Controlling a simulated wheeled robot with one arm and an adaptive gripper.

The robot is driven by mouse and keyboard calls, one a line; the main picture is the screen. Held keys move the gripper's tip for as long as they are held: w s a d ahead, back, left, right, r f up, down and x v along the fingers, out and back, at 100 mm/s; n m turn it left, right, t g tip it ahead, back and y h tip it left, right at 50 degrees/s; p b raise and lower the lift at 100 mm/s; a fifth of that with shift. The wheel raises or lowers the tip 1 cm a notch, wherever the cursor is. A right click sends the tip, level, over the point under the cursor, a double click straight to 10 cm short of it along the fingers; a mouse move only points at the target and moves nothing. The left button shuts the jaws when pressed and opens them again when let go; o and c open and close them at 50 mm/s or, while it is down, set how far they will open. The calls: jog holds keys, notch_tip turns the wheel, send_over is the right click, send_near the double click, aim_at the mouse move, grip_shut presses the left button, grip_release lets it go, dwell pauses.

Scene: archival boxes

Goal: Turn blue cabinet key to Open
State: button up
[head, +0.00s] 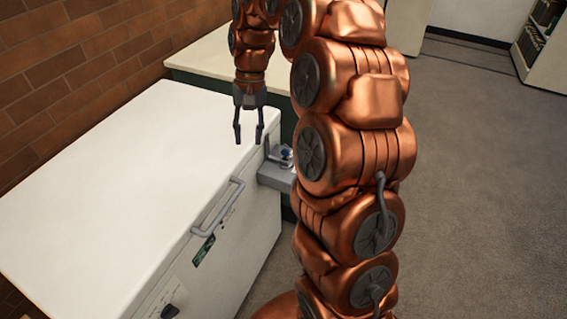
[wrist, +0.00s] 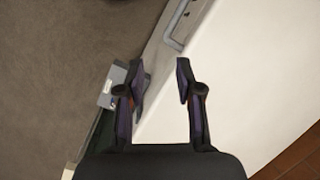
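A small dark-blue piece that looks like the key (head: 286,152) sits on a grey bracket (head: 272,177) at the right end of the white chest cabinet (head: 120,170). Its markings are too small to read, so I cannot tell how it is turned. My gripper (head: 248,138) points down with its fingers apart and empty, left of the key and over the cabinet's lid edge. In the wrist view my gripper (wrist: 159,72) is open, and the grey bracket (wrist: 110,88) shows beside the left finger, partly hidden by it. The blue piece is not clear there.
A grey bar handle (head: 218,207) sticks out from the cabinet's front. A pale countertop (head: 205,65) on a dark green base stands behind the bracket. A brick wall (head: 80,70) runs along the left. The grey floor (head: 480,180) at the right is open.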

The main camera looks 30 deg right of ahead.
jog(key=w+d+f+m+b, duration=0.1)
jog(key=w+d+f+m, duration=0.2)
jog(key=w+d+f, duration=0.45)
jog(key=m+t, duration=0.5)
jog(key=m, duration=1.6)
send_near(287, 150)
jog(key=f, duration=0.1)
jog(key=shift+h, duration=0.4)
jog(key=shift+a+x, duration=0.2)
jog(key=shift+x, duration=1.95)
jog(key=shift+a+x, duration=0.2)
jog(key=shift+x, duration=1.9)
jog(key=shift+w+r, duration=0.1)
jog(key=shift+w, duration=0.05)
grip_shut()
